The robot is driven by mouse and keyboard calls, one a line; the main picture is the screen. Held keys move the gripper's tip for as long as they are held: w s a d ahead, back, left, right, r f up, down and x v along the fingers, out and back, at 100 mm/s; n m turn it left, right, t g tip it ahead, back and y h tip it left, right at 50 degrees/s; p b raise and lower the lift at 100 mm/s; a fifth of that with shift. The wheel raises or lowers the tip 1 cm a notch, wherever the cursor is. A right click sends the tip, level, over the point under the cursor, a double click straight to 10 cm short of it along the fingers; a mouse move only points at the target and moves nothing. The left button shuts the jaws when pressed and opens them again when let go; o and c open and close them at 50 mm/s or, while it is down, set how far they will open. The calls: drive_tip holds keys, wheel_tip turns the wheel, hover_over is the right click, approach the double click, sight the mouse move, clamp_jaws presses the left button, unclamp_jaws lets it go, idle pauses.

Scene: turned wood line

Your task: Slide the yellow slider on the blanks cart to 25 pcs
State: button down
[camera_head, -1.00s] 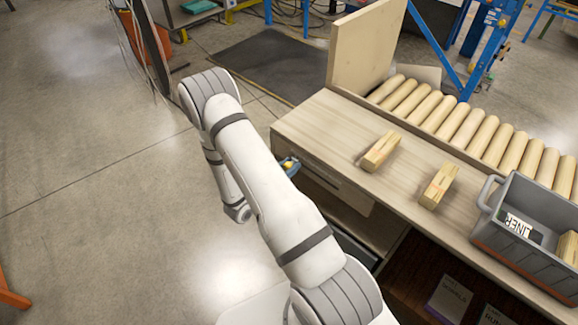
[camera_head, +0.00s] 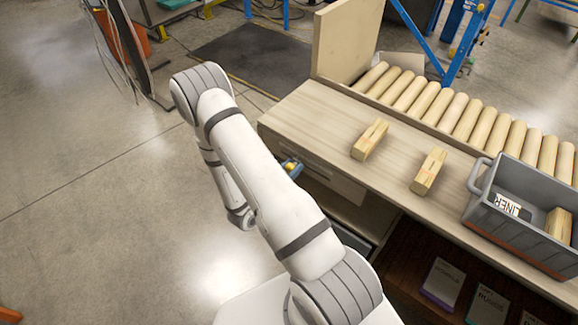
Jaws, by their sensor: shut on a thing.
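The blanks cart (camera_head: 300,110) is a pale wooden bench with a light strip (camera_head: 335,182) along its front edge; no marks on it can be read. The yellow slider (camera_head: 289,166) shows as a small yellow spot at the left part of that front. The 25 pcs mark cannot be made out.
Two wood blanks (camera_head: 370,139) (camera_head: 429,171) lie on the cart top. A grey bin (camera_head: 510,235) labelled LINER stands at right, before a row of wooden rollers (camera_head: 455,120). Boxes (camera_head: 443,282) sit on the lower shelf. The floor at left is clear.

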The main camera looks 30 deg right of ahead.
drive_tip(key=c, duration=1.1)
unclamp_jaws()
drive_tip(key=shift+o, duration=0.2)
drive_tip(key=shift+a, duration=0.1)
drive_tip(key=b+v, duration=0.1)
drive_tip(key=v, duration=0.6)
drive_tip(key=shift+s+a, duration=0.15)
drive_tip(key=shift+a, duration=0.1)
drive_tip(key=s+d+r+m+g+y, duration=0.1)
drive_tip(key=s+r+m+g+y, duration=0.1)
drive_tip(key=s+r+m+g, duration=0.35)
drive_tip(key=s+d+r+m+g+y, duration=0.25)
drive_tip(key=r+m+g, duration=0.35)
drive_tip(key=r+m, duration=0.35)
drive_tip(key=s+a+r+m+t+y, duration=0.2)
drive_tip(key=a+r+m+t+y, duration=0.1)
drive_tip(key=a+r+m+y, duration=0.1)
drive_tip(key=s+a+r+m+t+y+p, duration=0.1)
drive_tip(key=s+a+r+m+t+y, duration=0.1)
drive_tip(key=a+r+m+y, duration=0.3)
wheel_tip(320, 180, up, 4)
drive_tip(key=m+t+y, duration=0.1)
drive_tip(key=y, duration=0.2)
drive_tip(key=shift+s+a+m+t, duration=0.2)
drive_tip(key=shift+s+m+t, duration=0.05)
drive_tip(key=shift+m+t, duration=0.15)
